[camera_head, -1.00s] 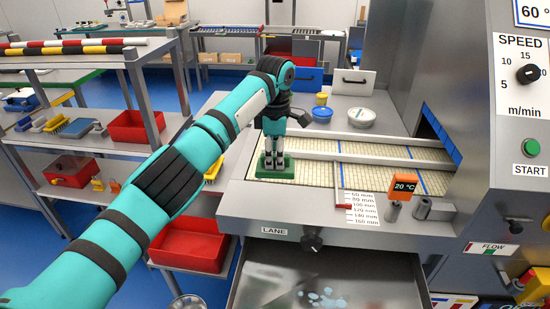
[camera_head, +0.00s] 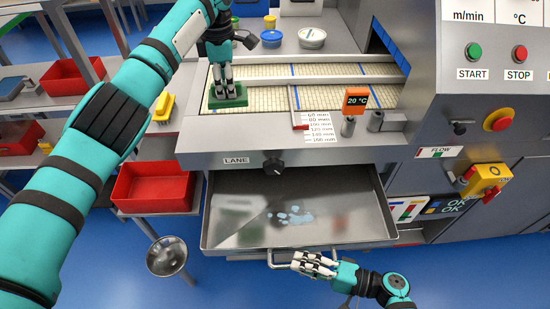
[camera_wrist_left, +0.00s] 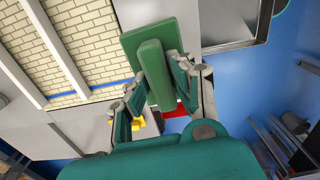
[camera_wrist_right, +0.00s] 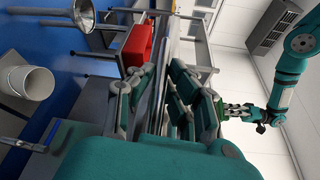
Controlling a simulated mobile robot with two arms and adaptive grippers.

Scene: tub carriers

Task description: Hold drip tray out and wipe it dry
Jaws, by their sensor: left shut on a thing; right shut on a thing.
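The drip tray (camera_head: 215,228) is a shallow metal tray standing out below the machine's front, with a patch of pale blue water drops (camera_head: 290,216) on its floor. My right gripper (camera_head: 303,262) is shut on the tray's front bar handle (camera_head: 275,257). My left gripper (camera_head: 226,88) is shut on a green wiping block with a raised grip (camera_head: 230,101). The block also shows between the fingers in the left wrist view (camera_wrist_left: 153,70). It is over the tiled belt's front left corner, above and behind the tray; whether it touches the belt is unclear.
A red bin (camera_head: 154,188) sits on the shelf left of the tray, with a metal bowl (camera_head: 166,256) below it. The orange 20 °C display (camera_head: 356,100) and a lane knob (camera_head: 273,166) stand behind the tray. Blue floor is open in front.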

